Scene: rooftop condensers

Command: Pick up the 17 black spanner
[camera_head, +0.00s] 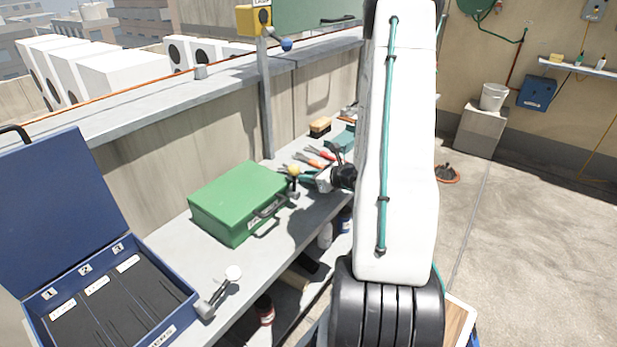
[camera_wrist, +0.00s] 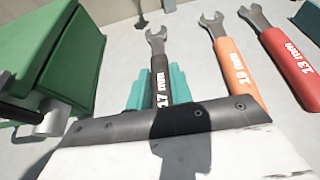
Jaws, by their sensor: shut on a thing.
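The black spanner (camera_wrist: 158,65), marked 17 mm, shows in the wrist view with its open-ended metal head pointing away from me. My gripper (camera_wrist: 158,88) has its teal fingers on both sides of the black handle and is shut on it. The lower handle is hidden by the gripper body. I cannot tell whether the spanner is clear of the bench. In the head view my gripper (camera_head: 309,176) is low over the grey bench, right of the green case, and my arm hides part of it.
An orange spanner (camera_wrist: 232,68) and a red 13 mm spanner (camera_wrist: 285,58) lie to the right. A green case (camera_head: 238,202) stands close on the left. An open blue case (camera_head: 72,216) with numbered slots is at the near left. A brush (camera_head: 320,127) lies farther back.

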